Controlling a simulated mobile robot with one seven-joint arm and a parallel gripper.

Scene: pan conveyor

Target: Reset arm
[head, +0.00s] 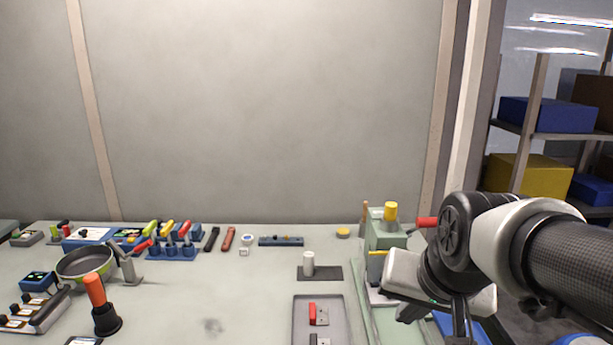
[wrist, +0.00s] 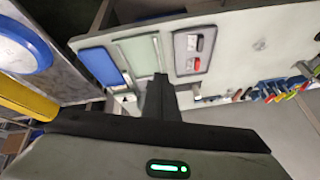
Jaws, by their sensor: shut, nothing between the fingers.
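My arm reaches in from the right in the head view, bent over the right end of the workbench (head: 240,285). My gripper (head: 408,313) hangs near the bench's right edge, in front of the green machine with a yellow top (head: 385,235). In the wrist view my gripper (wrist: 160,85) shows as dark fingers drawn together, with nothing held between them. The bench appears tilted beyond them.
A grey tray (head: 340,325) with a red part (head: 312,313) lies left of my gripper. A pan (head: 85,262), an orange-handled plunger-like tool (head: 98,300) and several small tools stand at the left. Shelves (head: 550,135) with boxes are at the right. The bench's middle is mostly clear.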

